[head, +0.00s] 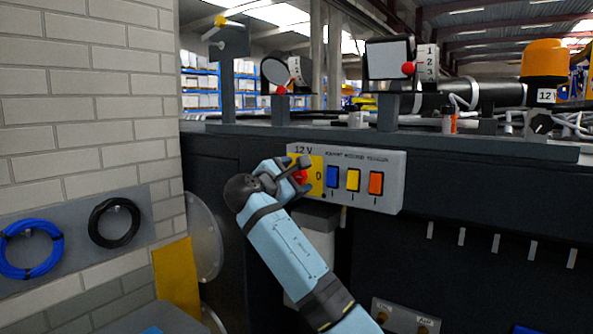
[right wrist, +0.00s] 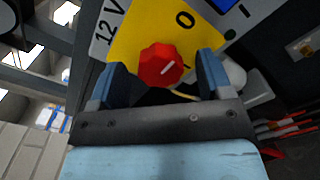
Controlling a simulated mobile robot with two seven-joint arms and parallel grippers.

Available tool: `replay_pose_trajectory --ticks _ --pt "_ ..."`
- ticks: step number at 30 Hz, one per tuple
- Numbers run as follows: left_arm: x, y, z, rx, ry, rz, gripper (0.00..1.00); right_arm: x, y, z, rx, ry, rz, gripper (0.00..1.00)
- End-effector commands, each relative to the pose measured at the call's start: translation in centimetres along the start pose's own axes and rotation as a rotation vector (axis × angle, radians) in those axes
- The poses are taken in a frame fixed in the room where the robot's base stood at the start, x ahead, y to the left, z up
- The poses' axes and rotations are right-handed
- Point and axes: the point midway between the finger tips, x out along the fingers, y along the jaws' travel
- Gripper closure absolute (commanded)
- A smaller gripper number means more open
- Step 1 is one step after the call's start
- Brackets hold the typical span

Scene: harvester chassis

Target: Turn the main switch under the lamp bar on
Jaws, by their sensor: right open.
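The red main switch knob (head: 302,177) sits on a yellow plate (head: 317,174) marked 0, at the left end of the grey 12 V panel (head: 394,164). In the right wrist view the knob (right wrist: 160,65) shows a short white line slanting up to the right; the line does not point straight at the 0. My right gripper (head: 299,174) is in front of the knob and partly hides it. In the wrist view its open blue fingers (right wrist: 157,78) stand on either side of the knob, with gaps showing. My left gripper is out of view.
Blue (head: 332,177), yellow (head: 353,180) and orange (head: 376,183) rocker switches sit right of the knob. A brick wall (head: 90,100) stands at left.

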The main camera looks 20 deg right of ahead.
Motion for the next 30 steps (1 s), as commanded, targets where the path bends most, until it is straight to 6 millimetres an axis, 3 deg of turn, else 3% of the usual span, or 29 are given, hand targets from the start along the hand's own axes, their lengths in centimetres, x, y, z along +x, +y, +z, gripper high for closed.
replay_pose_trajectory --ticks 4,13,20,30 --pt "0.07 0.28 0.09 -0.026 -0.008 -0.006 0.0 1.05 0.02 0.03 0.001 0.001 -0.001 0.27" --pt "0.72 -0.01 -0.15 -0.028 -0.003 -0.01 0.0 1.27 -0.04 -0.02 0.001 0.001 0.0 0.27" --pt "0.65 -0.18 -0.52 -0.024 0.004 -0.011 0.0 1.25 -0.03 -0.02 0.001 0.001 0.0 0.77" --pt "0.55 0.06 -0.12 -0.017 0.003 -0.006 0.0 1.22 -0.12 -0.12 0.041 0.002 0.0 0.76"
